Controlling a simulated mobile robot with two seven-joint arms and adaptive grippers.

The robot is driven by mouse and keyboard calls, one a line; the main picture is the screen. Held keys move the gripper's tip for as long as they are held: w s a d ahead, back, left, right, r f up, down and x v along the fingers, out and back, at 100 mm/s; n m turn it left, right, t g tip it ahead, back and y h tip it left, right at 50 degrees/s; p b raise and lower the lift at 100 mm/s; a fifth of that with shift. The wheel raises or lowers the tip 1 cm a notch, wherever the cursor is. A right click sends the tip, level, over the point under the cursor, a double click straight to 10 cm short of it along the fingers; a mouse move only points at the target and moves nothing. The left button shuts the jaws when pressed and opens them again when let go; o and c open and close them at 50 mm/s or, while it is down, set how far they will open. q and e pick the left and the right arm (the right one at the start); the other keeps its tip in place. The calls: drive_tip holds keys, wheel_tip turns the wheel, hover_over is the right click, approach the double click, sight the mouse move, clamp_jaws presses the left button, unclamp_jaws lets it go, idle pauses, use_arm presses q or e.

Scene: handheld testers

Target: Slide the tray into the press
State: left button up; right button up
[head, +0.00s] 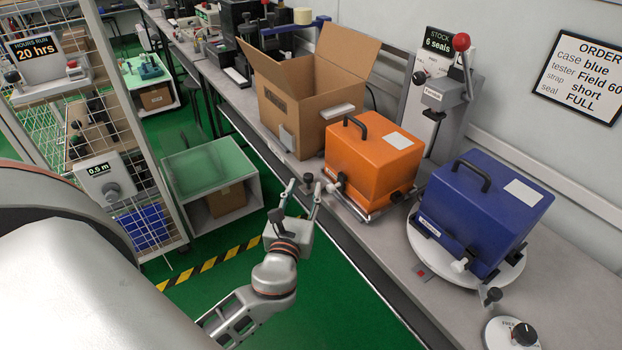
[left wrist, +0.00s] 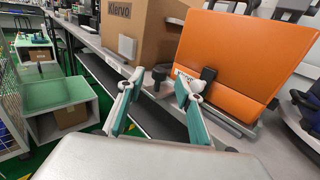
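A grey metal tray (head: 352,211) lies on the bench under an orange case (head: 368,160) with a black handle. Behind it, to the right, stands a grey press (head: 441,94) with a red-knobbed lever. My left gripper (head: 304,187) is open and empty at the bench's front edge, left of the tray. A dark knob (head: 308,178) shows near its fingertips. In the left wrist view, the dark knob (left wrist: 160,72) appears between the spread teal-padded fingers (left wrist: 157,86), and the orange case (left wrist: 240,55) is just beyond them. Contact cannot be told. My right gripper is not in view.
An open cardboard box (head: 301,100) stands left of the orange case. A blue case (head: 484,205) sits on a round white turntable (head: 436,233) to the right. A green-topped cabinet (head: 196,170) stands across the aisle. Green floor is clear below the bench.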

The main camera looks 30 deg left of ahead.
sight(307, 181)
use_arm(q)
drive_tip(key=shift+x, duration=2.75)
